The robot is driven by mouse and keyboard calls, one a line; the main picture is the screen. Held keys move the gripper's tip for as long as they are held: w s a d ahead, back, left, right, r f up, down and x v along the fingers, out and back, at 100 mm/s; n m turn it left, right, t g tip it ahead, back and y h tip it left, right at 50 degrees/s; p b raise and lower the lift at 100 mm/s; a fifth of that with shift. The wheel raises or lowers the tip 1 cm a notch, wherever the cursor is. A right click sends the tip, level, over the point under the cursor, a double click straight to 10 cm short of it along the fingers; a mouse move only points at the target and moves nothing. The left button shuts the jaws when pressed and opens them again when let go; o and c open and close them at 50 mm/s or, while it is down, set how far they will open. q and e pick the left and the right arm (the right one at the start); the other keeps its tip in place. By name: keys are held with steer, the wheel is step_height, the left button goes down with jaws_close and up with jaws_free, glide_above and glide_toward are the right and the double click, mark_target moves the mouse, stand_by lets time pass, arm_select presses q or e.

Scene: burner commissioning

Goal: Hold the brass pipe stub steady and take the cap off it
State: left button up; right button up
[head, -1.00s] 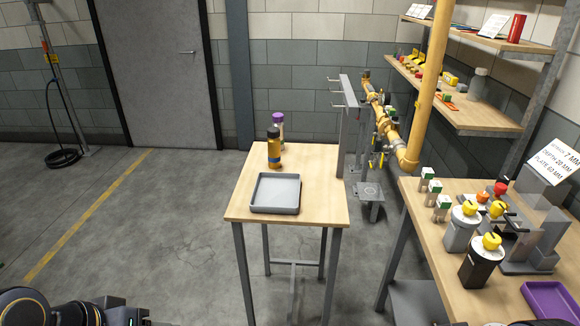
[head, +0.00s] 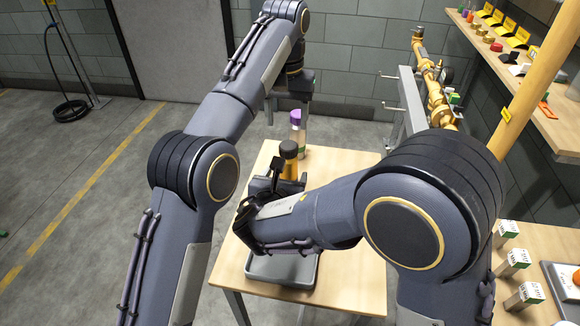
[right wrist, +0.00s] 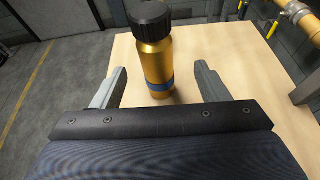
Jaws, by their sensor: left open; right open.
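The brass pipe stub (head: 289,168) stands upright on the small wooden table. It is a gold-coloured cylinder with a blue band, and its black ribbed cap (head: 288,149) is on top. In the right wrist view, the stub (right wrist: 155,62) and its cap (right wrist: 149,17) show clearly. My right gripper (right wrist: 161,70) is open, low over the table. Its fingers appear on either side of the stub with gaps, touching neither side. My left gripper (head: 287,114) is open and empty, higher up and behind the stub. My right arm hides part of the stub's lower end in the head view.
A purple-capped bottle (head: 296,118) stands behind the stub, close to my left gripper in the picture. A grey tray (head: 290,280) lies at the table's front, partly under my right arm. Yellow piping (head: 437,95) and a second table are at right.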

mark_target(287, 168)
arm_select(q)
steer(key=shift+w+d+f, duration=0.1)
steer(key=shift+d, duration=0.1)
arm_select(e)
steer(key=shift+w+a+f, duration=0.15)
steer(key=shift+w+a, duration=0.1)
steer(key=shift+w, duration=0.1)
steer(key=x, duration=0.7)
steer(key=shift+w+d, duration=0.1)
